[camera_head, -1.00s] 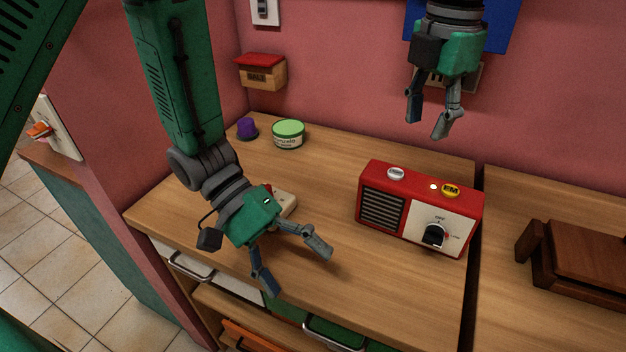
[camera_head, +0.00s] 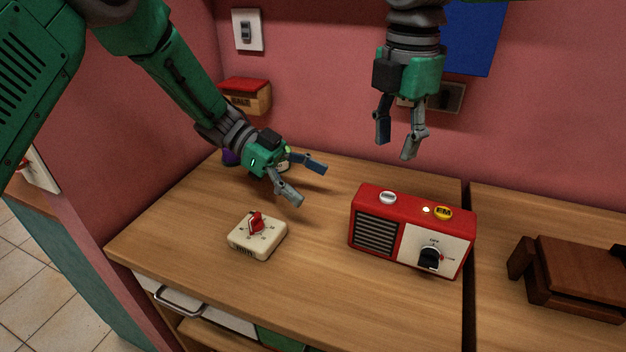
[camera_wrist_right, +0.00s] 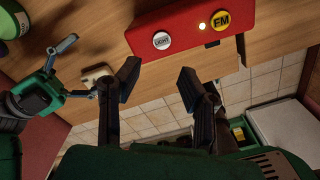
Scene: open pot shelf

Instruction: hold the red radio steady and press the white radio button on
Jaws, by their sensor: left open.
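The red radio (camera_head: 411,228) stands upright on the wooden counter, right of centre in the head view. On its top are a white button (camera_head: 388,198), a small glowing light and a yellow FM button (camera_head: 442,212). In the right wrist view the white button (camera_wrist_right: 162,40) reads LIGHT. My left gripper (camera_head: 306,183) is open and empty, left of the radio and apart from it. My right gripper (camera_head: 397,148) is open and empty in the air above and behind the radio. Its two fingers (camera_wrist_right: 158,82) are spread apart in the right wrist view.
A cream timer with a red knob (camera_head: 257,236) sits on the counter left of the radio. A green-lidded tub and a purple item are partly hidden behind my left gripper. A brown wooden object (camera_head: 575,273) lies at the right. The counter's front is clear.

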